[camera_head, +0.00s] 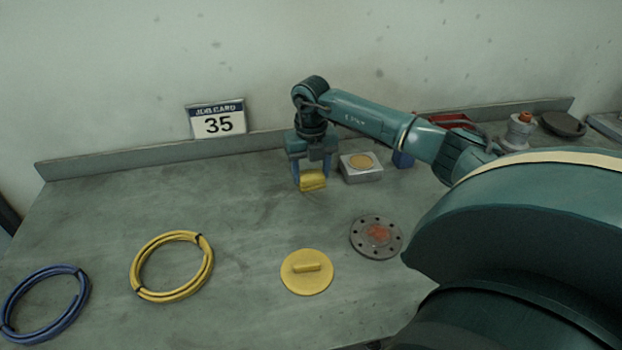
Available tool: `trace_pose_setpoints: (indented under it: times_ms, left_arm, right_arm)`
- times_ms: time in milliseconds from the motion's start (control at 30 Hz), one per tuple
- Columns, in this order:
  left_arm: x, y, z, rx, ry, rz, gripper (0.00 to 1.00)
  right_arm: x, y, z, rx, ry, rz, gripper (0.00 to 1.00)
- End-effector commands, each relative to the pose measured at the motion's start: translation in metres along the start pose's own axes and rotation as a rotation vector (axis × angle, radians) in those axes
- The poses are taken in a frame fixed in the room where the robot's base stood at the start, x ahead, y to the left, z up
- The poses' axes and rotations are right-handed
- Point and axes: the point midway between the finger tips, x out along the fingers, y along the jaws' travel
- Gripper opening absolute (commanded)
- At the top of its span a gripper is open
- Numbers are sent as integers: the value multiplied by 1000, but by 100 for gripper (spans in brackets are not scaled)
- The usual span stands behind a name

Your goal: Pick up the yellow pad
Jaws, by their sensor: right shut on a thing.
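The yellow pad (313,181) is a small yellow block near the back middle of the table. My right gripper (311,174) points down over it and is shut on it, with fingers on either side. I cannot tell whether the pad touches the table or hangs just above it. My left gripper is not in view.
A grey box with a round tan top (361,167) stands close right of the gripper, with a blue item (402,159) beside it. A yellow disc with a handle (307,272), a bolted flange (376,237), and yellow (141,266) and blue (78,308) hose coils lie in front.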

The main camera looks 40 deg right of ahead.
Motion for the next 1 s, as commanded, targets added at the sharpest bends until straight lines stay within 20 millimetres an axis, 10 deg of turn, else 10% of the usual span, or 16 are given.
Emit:
trace_pose_setpoints:
  times_ms: [467, 1000]
  left_arm:
    - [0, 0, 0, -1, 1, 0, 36]
    - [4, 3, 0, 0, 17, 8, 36]
  right_arm:
    - [-3, 0, 0, 0, -2, 1, 32]
    - [-92, 1, 1, 0, -3, 3, 32]
